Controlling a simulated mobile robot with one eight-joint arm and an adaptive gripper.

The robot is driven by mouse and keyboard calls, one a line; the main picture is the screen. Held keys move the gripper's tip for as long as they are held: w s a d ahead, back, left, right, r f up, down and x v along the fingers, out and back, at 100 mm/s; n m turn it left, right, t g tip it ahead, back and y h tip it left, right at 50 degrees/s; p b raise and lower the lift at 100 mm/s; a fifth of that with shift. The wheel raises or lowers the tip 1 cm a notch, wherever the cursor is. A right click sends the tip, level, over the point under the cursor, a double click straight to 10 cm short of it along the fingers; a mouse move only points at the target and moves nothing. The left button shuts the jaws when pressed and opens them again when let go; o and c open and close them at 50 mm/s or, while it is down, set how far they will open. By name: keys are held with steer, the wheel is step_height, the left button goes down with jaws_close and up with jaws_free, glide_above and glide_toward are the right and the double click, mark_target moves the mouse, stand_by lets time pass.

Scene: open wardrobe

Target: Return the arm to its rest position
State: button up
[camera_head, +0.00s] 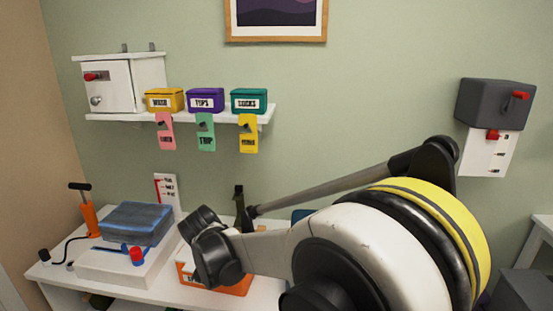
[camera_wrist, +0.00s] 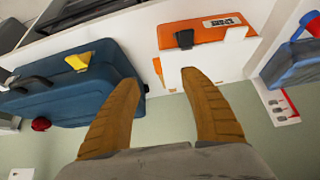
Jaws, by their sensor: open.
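My gripper (camera_wrist: 155,100) shows in the wrist view as two tan ribbed fingers set wide apart. Nothing is between the fingers. Beyond the fingertips are a blue case (camera_wrist: 75,80) on the left and an orange-and-white box (camera_wrist: 208,45) on the right. In the head view my arm, white and black with a yellow band, reaches across the lower right and centre over the white table. The gripper's fingers cannot be made out there. The arm partly hides the orange box (camera_head: 240,287).
A white table (camera_head: 60,278) carries a blue bag (camera_head: 138,222) on a white unit and an orange pump (camera_head: 89,215). A wall shelf (camera_head: 215,119) holds a white cabinet (camera_head: 108,85) and yellow, purple and green boxes. A dark grey box (camera_head: 493,103) hangs on the right wall.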

steer(key=s+d+r, duration=0.4)
steer(key=d, duration=0.4)
steer(key=s+d+r, duration=0.3)
steer(key=d+r, duration=0.1)
steer(key=d, duration=0.3)
steer(key=s+d+r, duration=0.4)
steer(key=d, duration=0.4)
steer(key=s+d+f, duration=0.1)
steer(key=s+d, duration=0.4)
steer(key=s, duration=0.3)
steer(key=s+d+f+n+y, duration=0.1)
steer(key=s+d, duration=0.5)
steer(key=s, duration=0.1)
steer(key=shift+s+d+f+n+t, duration=0.2)
steer(key=shift+s+f+n+t, duration=0.1)
steer(key=shift+s+f+t, duration=0.1)
